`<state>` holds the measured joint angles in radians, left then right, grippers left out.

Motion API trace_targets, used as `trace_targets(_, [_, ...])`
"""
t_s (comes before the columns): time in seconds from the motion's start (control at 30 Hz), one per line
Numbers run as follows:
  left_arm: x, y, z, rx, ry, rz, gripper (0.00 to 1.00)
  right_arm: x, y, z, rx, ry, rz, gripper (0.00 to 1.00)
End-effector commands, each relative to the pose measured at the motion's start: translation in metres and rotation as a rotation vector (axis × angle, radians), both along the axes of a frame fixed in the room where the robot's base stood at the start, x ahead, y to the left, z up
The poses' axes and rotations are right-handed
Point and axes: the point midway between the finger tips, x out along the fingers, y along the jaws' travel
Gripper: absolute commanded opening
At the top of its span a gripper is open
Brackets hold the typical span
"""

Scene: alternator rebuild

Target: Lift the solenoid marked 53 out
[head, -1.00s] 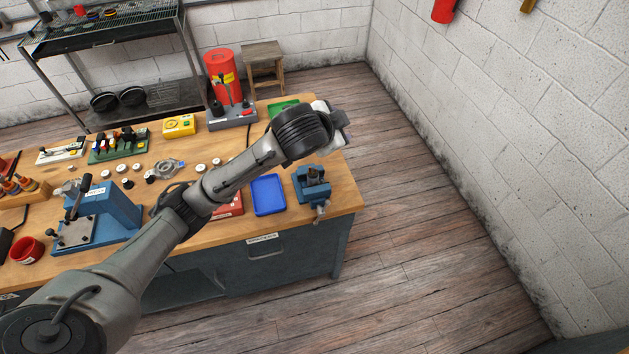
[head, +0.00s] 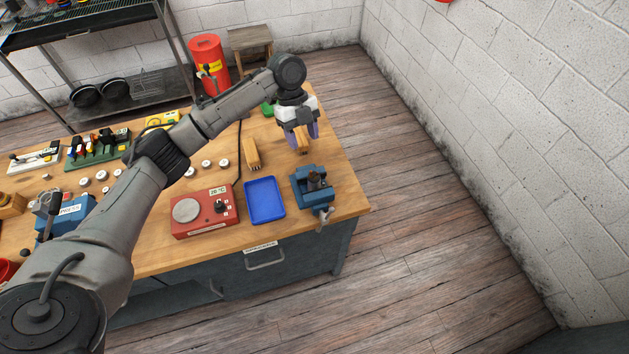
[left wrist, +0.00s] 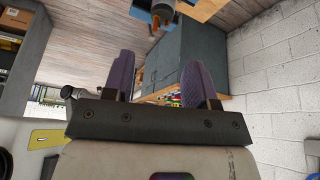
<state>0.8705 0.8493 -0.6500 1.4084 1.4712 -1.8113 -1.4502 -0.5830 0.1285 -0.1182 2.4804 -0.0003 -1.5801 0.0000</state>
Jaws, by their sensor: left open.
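No number 53 is legible in either view, so I cannot tell which part is the marked solenoid. My left gripper (head: 304,141) hangs over the right end of the bench with its purple fingers apart. My right gripper is out of view.
A blue tray (head: 264,199) lies left of the vise. A red hot plate (head: 222,218) sits further left. Several pale round parts (head: 206,163) lie on the bench (head: 342,203). Floor is clear to the right.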

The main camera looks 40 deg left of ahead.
Motion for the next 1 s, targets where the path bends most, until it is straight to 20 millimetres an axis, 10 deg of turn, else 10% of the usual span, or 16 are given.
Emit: trace_targets(1.0, [-0.011,-0.037,-0.089,-0.006,-0.02,-0.05,0.52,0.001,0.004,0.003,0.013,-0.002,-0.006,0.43])
